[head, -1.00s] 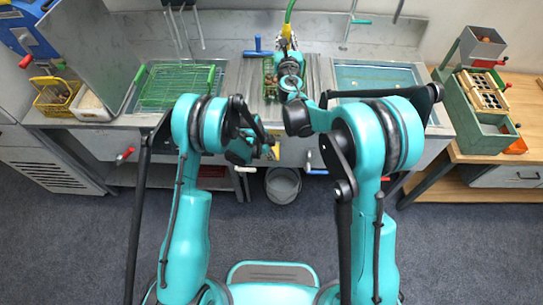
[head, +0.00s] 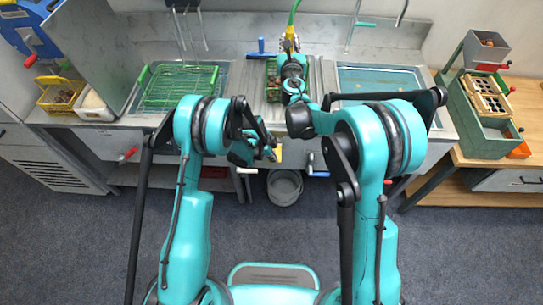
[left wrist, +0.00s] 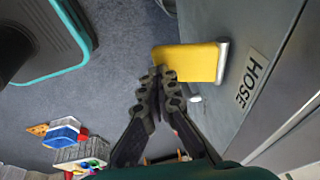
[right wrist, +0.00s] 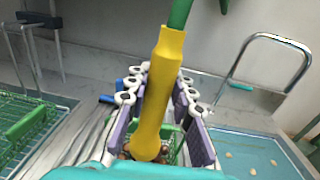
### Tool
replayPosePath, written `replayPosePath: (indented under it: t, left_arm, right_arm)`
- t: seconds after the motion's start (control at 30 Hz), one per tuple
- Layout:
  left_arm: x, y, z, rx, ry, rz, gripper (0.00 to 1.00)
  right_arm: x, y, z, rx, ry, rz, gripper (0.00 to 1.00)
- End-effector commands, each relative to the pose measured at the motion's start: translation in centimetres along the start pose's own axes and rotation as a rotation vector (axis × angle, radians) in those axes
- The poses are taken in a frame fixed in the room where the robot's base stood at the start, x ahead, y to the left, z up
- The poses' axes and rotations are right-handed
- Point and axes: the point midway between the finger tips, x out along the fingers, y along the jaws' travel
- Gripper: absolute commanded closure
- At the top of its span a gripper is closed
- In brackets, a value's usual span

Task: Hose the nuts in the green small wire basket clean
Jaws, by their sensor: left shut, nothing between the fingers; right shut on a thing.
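My right gripper (right wrist: 155,88) is shut on the yellow hose nozzle (right wrist: 158,100), from which a green hose (right wrist: 180,14) runs up. The nozzle points down over the green small wire basket (right wrist: 174,148), and a few brown nuts (right wrist: 124,154) show beneath it. In the head view the basket (head: 272,88) stands in the middle of the counter, partly hidden by my right gripper (head: 291,58). No water can be made out. My left gripper (left wrist: 158,78) is shut and empty. Its fingertips are at the edge of the yellow lever (left wrist: 188,62), beside the HOSE label (left wrist: 250,78); contact is unclear.
A green wire rack (head: 178,86) lies over the left sink, and a water-filled basin (head: 380,78) is at the right. A yellow basket (head: 60,94) stands far left. A blue handle (head: 262,48) is behind the basket. A grey bucket (head: 285,186) is on the floor.

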Motion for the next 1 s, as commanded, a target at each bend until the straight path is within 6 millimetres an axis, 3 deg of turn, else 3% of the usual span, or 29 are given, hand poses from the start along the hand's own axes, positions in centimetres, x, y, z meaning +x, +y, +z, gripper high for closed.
replayPosePath:
  t: [0.17, 0.6, 0.8, 1.0]
  left_arm:
    - [-2.2, 0.7, -0.7, 0.000, 0.000, 0.000, 1.00]
    - [-11.0, 3.2, -0.9, -0.001, 0.000, 0.001, 1.00]
    - [-12.8, 3.7, -0.9, 0.000, 0.000, 0.000, 1.00]
    - [-13.1, 3.8, -0.9, 0.000, 0.000, 0.000, 1.00]
  right_arm:
    - [0.0, 0.0, 0.0, 0.000, 0.000, 0.000, 1.00]
    - [0.0, 0.0, 0.0, 0.000, 0.000, 0.000, 1.00]
    - [0.0, 0.0, 0.0, 0.000, 0.000, 0.000, 1.00]
    - [0.0, 0.0, 0.0, 0.000, 0.000, 0.000, 1.00]
